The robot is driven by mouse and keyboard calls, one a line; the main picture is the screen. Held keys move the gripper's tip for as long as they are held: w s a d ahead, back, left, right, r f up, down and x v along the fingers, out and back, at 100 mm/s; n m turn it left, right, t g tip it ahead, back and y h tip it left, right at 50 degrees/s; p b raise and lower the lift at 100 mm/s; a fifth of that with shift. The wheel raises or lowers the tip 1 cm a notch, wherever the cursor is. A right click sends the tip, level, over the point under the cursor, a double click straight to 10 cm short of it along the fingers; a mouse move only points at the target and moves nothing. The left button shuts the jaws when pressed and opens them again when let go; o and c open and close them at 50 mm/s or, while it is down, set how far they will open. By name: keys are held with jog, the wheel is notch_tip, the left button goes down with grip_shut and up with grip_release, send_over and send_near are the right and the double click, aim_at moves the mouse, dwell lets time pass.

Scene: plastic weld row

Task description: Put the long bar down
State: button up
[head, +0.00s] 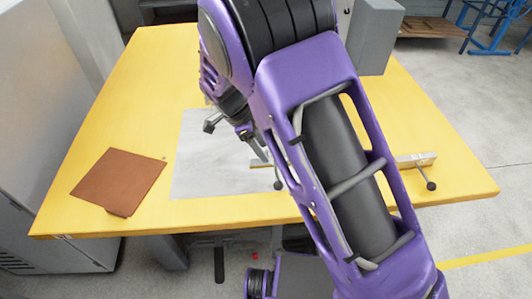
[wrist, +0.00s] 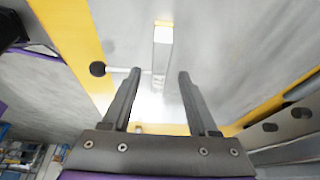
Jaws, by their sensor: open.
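The long bar shows in the head view as a pale left end (head: 260,163) over the grey sheet and a right end (head: 415,160) over the yellow table; my arm hides its middle. Dark ball knobs on thin rods show near both ends. In the wrist view the bar (wrist: 162,50), grey with a yellow tip, runs away from me between the fingers, with a rod and black knob on its left. My gripper (wrist: 154,100) is open, with visible space on either side of the bar. Its fingers are partly hidden in the head view. Whether the bar rests flat is unclear.
A yellow table (head: 95,130) carries a grey sheet (head: 200,175) in the middle and a brown square pad (head: 120,180) at left. Grey cabinets stand at the left. A grey box-like post (head: 375,35) stands at the back. The table's back left is clear.

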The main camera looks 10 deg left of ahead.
jog(key=v, duration=0.8)
jog(key=shift+p, duration=0.45)
